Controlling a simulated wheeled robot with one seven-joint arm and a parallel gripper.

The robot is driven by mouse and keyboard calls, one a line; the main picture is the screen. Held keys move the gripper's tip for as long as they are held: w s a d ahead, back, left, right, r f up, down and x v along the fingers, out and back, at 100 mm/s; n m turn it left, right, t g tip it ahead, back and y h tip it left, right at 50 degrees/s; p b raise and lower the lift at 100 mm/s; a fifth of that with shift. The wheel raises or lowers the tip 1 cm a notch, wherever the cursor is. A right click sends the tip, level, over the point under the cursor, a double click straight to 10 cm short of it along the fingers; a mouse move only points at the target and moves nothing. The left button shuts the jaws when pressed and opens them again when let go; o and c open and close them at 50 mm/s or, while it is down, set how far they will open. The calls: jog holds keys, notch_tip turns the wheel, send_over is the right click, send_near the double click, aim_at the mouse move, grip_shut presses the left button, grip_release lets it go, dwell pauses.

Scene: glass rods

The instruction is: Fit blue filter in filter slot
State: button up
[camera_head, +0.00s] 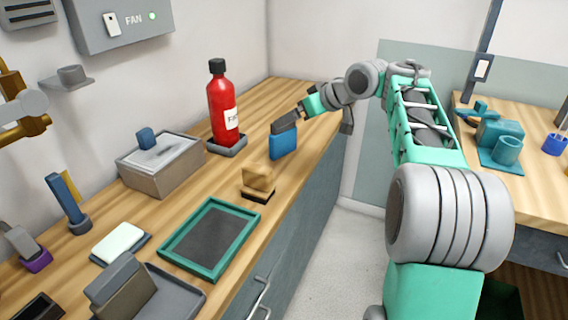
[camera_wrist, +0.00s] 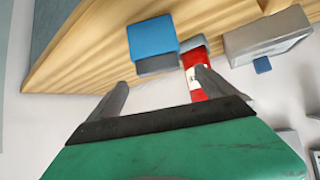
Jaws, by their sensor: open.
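A blue block (camera_head: 283,142), which looks like the blue filter, stands upright near the right edge of the wooden counter. It shows in the wrist view (camera_wrist: 152,36) with a dark grey strip along one edge. My gripper (camera_head: 288,122) is close beside and above it in the head view. In the wrist view my gripper (camera_wrist: 160,82) is open and empty, with its fingers apart and the blue block beyond the fingertips. I cannot tell surely which thing is the filter slot. A blue bar (camera_head: 64,197) also stands in a small grey holder at the left.
A red bottle (camera_head: 222,105) stands on a grey base behind the blue block. A grey box with a blue knob (camera_head: 160,165), a tan block on a dark base (camera_head: 258,180) and a green-rimmed tray (camera_head: 212,238) share the counter. Floor separates it from the right-hand table (camera_head: 520,115).

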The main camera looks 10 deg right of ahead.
aim_at(283, 137)
jog(key=shift+o, duration=0.2)
jog(key=shift+w+f, duration=0.25)
jog(key=shift+w, duration=0.15)
jog(key=b+x, duration=0.1)
jog(key=x, duration=0.6)
jog(key=shift+r+b, duration=0.15)
jog(key=shift+b, duration=0.2)
jog(key=shift+r, duration=0.1)
jog(key=c, duration=2)
